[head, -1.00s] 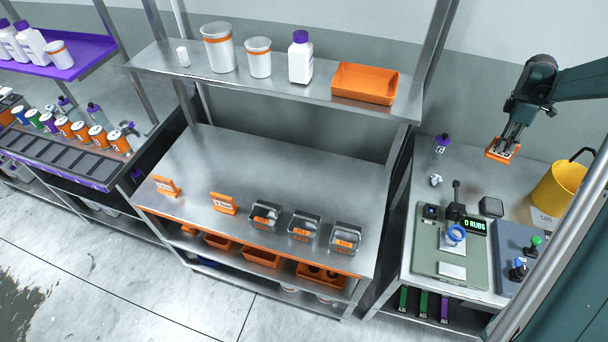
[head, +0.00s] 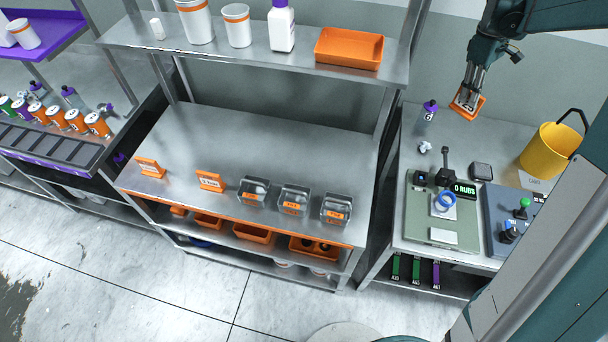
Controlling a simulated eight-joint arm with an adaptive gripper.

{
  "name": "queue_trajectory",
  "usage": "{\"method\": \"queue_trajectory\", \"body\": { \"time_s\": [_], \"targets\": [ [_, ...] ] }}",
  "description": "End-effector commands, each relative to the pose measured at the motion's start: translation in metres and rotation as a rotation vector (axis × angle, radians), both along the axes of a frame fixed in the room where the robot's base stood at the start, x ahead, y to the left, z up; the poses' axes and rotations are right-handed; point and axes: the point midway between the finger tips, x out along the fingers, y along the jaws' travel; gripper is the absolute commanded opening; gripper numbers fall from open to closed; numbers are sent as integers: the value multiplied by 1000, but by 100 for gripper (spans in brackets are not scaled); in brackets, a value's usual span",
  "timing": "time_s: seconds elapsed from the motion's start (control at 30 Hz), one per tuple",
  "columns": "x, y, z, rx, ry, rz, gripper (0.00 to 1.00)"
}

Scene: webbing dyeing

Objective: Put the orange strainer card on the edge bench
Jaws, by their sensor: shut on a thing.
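My gripper (head: 471,88) is shut on an orange card (head: 467,105) and holds it in the air over the back left of the right bench (head: 478,150). The fingers cover part of the card, and its marking is too small to read. The middle steel bench (head: 260,145) has an orange front edge. Two other small orange cards, a left one (head: 150,167) and a right one (head: 210,182), stand upright near that edge. I cannot tell from labels which bench is the edge bench.
A purple-capped bottle (head: 428,115), yellow bucket (head: 550,150) and rub tester (head: 440,208) occupy the right bench.

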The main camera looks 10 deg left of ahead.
Motion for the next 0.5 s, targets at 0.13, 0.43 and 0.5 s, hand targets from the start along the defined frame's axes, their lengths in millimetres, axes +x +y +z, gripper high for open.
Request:
{"method": "queue_trajectory", "body": {
  "time_s": [0.13,0.43,0.5],
  "targets": [
    [-22,28,16,1,0,-102,0],
    [-67,76,45,1,-1,-313,0],
    [-79,87,52,1,0,-362,0]
  ]
}}
